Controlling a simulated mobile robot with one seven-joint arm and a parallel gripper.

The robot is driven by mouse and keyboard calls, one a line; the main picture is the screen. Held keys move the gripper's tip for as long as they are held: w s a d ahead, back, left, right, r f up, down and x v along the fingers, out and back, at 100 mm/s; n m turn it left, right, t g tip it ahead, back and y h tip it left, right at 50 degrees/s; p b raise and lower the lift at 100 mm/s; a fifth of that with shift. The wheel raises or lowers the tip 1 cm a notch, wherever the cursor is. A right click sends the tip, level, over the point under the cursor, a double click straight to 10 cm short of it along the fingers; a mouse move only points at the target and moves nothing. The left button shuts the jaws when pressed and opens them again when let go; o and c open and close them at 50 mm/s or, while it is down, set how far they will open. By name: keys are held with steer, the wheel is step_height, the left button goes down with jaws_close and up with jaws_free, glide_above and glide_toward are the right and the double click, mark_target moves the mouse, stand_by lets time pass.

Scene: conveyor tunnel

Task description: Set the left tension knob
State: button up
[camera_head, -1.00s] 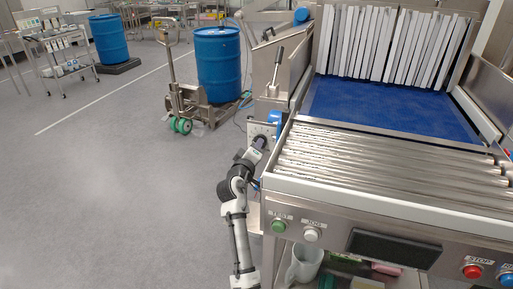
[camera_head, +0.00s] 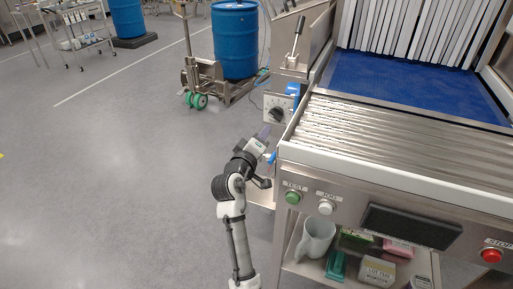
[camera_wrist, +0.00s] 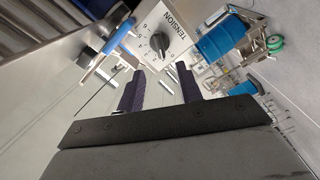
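The tension knob (camera_head: 276,114) is a dark round knob on a white dial plate on the left side of the conveyor machine. In the wrist view the knob (camera_wrist: 160,42) shows on the plate, with numbers around it and the word TENSION beside it. The picture is too small to tell its exact setting. My gripper (camera_head: 264,133) is just in front of and below the plate. In the wrist view my gripper (camera_wrist: 160,70) is open and empty. Its two dark purple fingers are spread, with the knob beyond their tips and apart from them.
A blue handle (camera_wrist: 119,36) sticks out beside the plate. The roller bed (camera_head: 385,145) and control panel with a green TEST button (camera_head: 292,197) are to the right. A blue drum (camera_head: 235,40) on a pallet truck stands behind. The floor at left is clear.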

steer(key=shift+v, duration=1.85)
